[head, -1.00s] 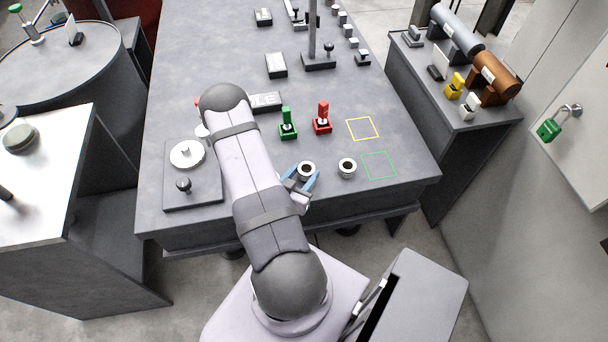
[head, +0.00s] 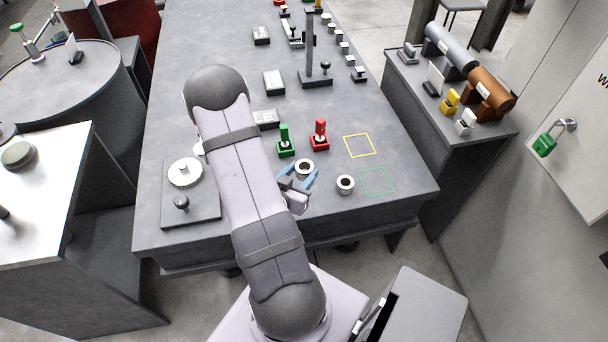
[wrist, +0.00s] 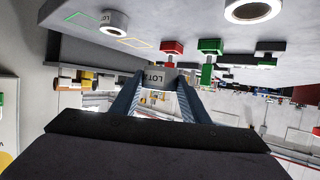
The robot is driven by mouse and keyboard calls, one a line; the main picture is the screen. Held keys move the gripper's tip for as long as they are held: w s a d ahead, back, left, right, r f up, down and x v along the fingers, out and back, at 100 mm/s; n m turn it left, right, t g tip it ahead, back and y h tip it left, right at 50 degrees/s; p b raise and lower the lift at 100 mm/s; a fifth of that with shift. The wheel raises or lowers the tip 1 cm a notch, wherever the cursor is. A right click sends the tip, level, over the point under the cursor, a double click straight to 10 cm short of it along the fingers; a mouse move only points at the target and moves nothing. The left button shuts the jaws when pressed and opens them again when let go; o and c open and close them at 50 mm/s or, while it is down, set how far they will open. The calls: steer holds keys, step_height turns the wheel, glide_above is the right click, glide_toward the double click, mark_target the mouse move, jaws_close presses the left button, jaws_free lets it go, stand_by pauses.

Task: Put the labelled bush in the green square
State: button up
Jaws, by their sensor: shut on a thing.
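A pale ring-shaped bush (head: 304,168) with a dark bore is between the fingers of my gripper (head: 298,180). In the wrist view my gripper (wrist: 158,88) is shut on this bush (wrist: 160,76), and lettering starting "LOT" shows on its side. It looks raised off the table; the height is hard to judge. A second similar bush (head: 345,184) stands on the table just left of the green square outline (head: 376,181). It also shows in the wrist view (wrist: 113,21), with partly visible lettering. The green square is empty.
A yellow square outline (head: 360,146) lies beyond the green one, empty. A red-handled block (head: 320,138) and a green-handled block (head: 285,143) stand just beyond the held bush. A plate with a knob (head: 182,203) is at left. The table (head: 330,215) is clear near its front edge.

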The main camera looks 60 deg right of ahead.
steer(key=shift+s+d+f, duration=0.2)
steer(key=shift+s, duration=0.1)
steer(key=s+d+f+m+g+b, duration=0.1)
steer(key=s+d+m+g+b, duration=0.2)
steer(key=s+d+b, duration=0.25)
step_height(320, 180, up, 2)
steer(key=m+g+y+b, duration=0.3)
steer(key=m+g+b, duration=0.1)
steer(key=m+g, duration=0.25)
glide_above(370, 183)
steer(key=shift+s+f+n+h, duration=0.15)
steer(key=shift+n+h, duration=0.25)
steer(key=shift+n, duration=0.25)
steer(key=shift+f, duration=4.95)
steer(key=shift+f, duration=0.15)
